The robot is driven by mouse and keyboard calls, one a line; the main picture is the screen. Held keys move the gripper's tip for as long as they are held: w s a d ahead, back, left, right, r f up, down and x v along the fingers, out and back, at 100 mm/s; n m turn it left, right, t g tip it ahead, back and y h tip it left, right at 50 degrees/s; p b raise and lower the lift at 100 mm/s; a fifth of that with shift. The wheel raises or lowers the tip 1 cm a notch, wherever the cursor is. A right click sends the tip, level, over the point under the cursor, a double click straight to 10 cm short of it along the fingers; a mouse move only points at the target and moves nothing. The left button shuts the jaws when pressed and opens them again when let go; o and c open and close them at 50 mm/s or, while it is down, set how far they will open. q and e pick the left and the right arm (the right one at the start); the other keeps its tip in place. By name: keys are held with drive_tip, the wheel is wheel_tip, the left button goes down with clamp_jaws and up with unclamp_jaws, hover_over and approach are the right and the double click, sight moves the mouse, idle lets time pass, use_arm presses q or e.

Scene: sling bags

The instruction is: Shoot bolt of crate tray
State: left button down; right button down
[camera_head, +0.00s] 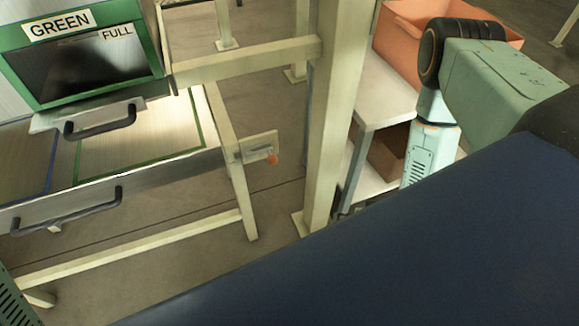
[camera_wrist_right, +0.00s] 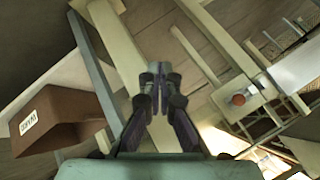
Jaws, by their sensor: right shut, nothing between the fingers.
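The crate tray (camera_head: 110,178) has a pale bed, a steel front and a black handle (camera_head: 70,212). At its right end, a small plate on the frame carries the bolt (camera_head: 256,153), which ends in an orange-red knob (camera_head: 272,159). The bolt's knob also shows in the right wrist view (camera_wrist_right: 239,99), to the right of my right gripper (camera_wrist_right: 156,84). That gripper is shut and empty, its fingertips together and apart from the knob. In the head view only its arm shows. I cannot tell whether the bolt is engaged. My left gripper is out of view.
A green-framed bin marked GREEN and FULL (camera_head: 80,60) sits above the tray. A cream post (camera_head: 333,110) stands between the bolt and a shelf (camera_head: 375,90) with an orange crate (camera_head: 400,40). A brown box (camera_wrist_right: 60,118) shows left in the wrist view.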

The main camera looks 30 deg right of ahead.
drive_tip(key=w+d+r+m+t+y, duration=0.2)
drive_tip(key=w+r+m+t+y, duration=0.2)
drive_tip(key=r, duration=0.5)
drive_tip(key=w+t+y, duration=0.1)
drive_tip(key=w+t, duration=0.1)
drive_tip(key=w, duration=0.1)
drive_tip(key=shift+w+r+m+b, duration=0.2)
drive_tip(key=shift+w+m+b, duration=0.1)
drive_tip(key=shift+w, duration=0.1)
drive_tip(key=s+a+b+x, duration=0.1)
drive_tip(key=b+x, duration=0.4)
drive_tip(key=x, duration=0.7)
drive_tip(key=shift+w+a, duration=0.25)
drive_tip(key=shift+a, duration=0.7)
drive_tip(key=shift+r, duration=0.1)
